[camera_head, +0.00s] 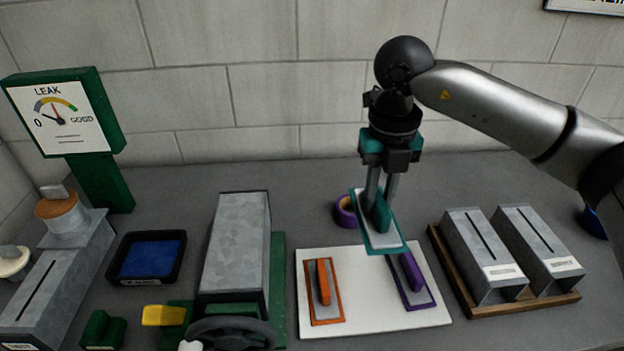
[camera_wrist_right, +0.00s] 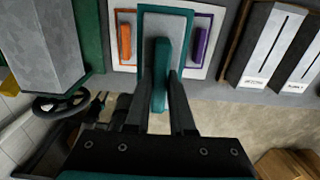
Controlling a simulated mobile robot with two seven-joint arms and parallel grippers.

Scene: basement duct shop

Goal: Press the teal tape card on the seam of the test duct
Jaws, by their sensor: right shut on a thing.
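The teal tape card (camera_head: 381,243) is a flat teal-edged plate with an upright teal grip. My right gripper (camera_head: 379,205) is shut on that grip and holds the card tilted, apparently just above a white board. In the right wrist view the card (camera_wrist_right: 178,20) sits beyond the fingers, in front of the board. My left gripper is not in view.
The white board (camera_head: 372,319) carries an orange card (camera_head: 324,291) and a purple card (camera_head: 411,281). A plain duct (camera_head: 237,240) on a green stand lies left of it, with a dark handwheel (camera_head: 232,336). Two slotted ducts (camera_head: 485,255) rest on a wooden tray at right.

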